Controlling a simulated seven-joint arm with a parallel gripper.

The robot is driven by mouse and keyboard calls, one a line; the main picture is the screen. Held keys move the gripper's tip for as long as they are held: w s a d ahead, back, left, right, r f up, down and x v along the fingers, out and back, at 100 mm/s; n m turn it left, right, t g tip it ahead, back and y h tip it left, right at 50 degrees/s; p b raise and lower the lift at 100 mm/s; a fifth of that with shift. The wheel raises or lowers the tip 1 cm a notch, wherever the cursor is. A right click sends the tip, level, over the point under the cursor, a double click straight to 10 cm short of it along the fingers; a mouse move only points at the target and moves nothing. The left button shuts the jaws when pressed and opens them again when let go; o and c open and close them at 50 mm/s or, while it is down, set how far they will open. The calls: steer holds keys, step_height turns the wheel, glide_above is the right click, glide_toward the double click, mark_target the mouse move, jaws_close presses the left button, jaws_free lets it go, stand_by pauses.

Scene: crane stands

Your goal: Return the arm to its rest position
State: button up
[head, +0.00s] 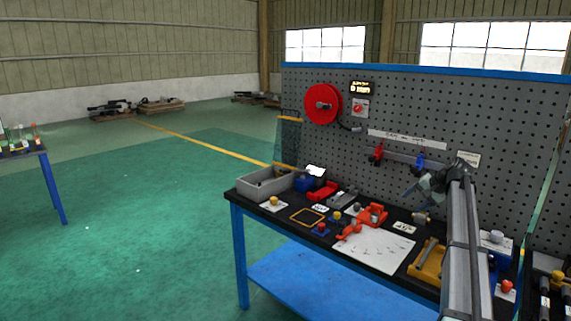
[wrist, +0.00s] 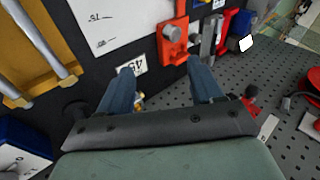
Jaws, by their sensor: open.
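My gripper (head: 424,188) is raised in front of the pegboard, above the back right part of the workbench (head: 385,222). My arm rises from the lower right edge of the head view and bends at the top. In the wrist view the two blue fingers of my gripper (wrist: 163,78) stand wide apart with nothing held between them. A small white number label (wrist: 132,66) and the dark bench top show beyond the fingers. A small brass-coloured part is partly hidden behind the left finger.
The grey pegboard (head: 330,150) stands close behind my gripper, with red and blue clamps on a rail. An orange-red fixture (head: 372,214), a white sheet (head: 374,250), a yellow tray (head: 428,262) and a grey bin (head: 262,186) are on the bench. Open floor lies left.

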steer(key=w+a+f+y, duration=0.1)
steer(key=w+a+f, duration=0.15)
steer(key=a, duration=0.95)
steer(key=w+a+f+y, duration=0.1)
steer(key=a+f, duration=0.3)
steer(key=a, duration=0.9)
steer(key=s+a+f+n+g, duration=0.15)
steer(key=s+a+f, duration=0.35)
steer(key=a+f, duration=0.7)
steer(key=s+f+n+g+h, duration=0.1)
steer(key=s+f+g, duration=0.2)
steer(key=s+f, duration=1.1)
steer(key=s+f+n+g+h, duration=0.1)
steer(key=s+f+g, duration=0.2)
steer(key=s+f, duration=1.1)
steer(key=s+d+f+n+g+h, duration=0.1)
steer(key=s+f, duration=0.4)
steer(key=s, duration=0.6)
steer(key=s+d+f+n+g+h, duration=0.1)
steer(key=s+f, duration=0.4)
steer(key=s, duration=0.6)
steer(key=s+f+n+g+h, duration=0.2)
steer(key=s+f, duration=0.3)
steer(key=s, duration=0.6)
steer(key=shift+s+d+f+n+g, duration=0.35)
steer(key=shift+s+d+g, duration=0.05)
steer(key=shift+g, duration=0.45)
